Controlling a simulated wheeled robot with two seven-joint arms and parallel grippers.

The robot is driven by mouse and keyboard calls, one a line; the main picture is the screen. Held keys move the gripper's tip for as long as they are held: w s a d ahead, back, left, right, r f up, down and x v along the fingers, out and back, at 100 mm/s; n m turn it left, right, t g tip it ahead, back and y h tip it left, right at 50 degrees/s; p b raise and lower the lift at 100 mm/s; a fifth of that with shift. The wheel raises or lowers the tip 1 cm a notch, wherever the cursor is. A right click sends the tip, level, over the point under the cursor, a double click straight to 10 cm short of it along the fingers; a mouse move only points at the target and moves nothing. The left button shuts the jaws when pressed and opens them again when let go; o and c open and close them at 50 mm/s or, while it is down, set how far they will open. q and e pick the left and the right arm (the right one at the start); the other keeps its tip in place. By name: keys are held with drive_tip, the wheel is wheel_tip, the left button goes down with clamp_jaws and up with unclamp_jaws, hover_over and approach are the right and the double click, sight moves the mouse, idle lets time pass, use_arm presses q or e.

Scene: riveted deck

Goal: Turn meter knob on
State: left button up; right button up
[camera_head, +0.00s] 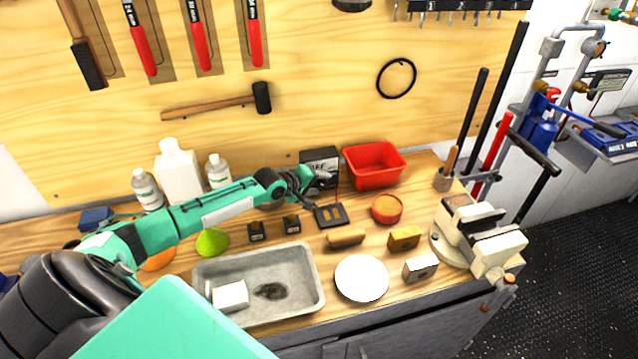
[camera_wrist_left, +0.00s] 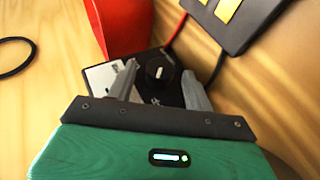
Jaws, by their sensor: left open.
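The meter (camera_head: 318,157) is a dark box with a pale label, standing at the back of the workbench against the wooden wall. In the left wrist view the meter (camera_wrist_left: 97,76) shows its dark face and a round black knob (camera_wrist_left: 159,72) with a short white mark. My left gripper (camera_head: 318,180) reaches the front of the meter from the left. In the left wrist view its two grey fingers (camera_wrist_left: 159,64) are open, one on either side of the knob. I cannot tell whether they touch it. The gripper hides part of the meter in the head view. My right gripper is not in view.
A red bin (camera_head: 374,166) stands close on the meter's right. A dark plate with yellow pads (camera_head: 331,215) lies in front, and red and black leads run by it. A grey sink tray (camera_head: 312,290), white plate (camera_head: 362,278) and vise (camera_head: 480,232) are nearer or to the right.

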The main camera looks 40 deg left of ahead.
use_arm(q)
drive_tip(key=shift+w+d+f, duration=0.1)
drive_tip(key=shift+w+f, duration=0.1)
drive_tip(key=shift+w, duration=0.1)
drive_tip(key=shift+c, duration=0.2)
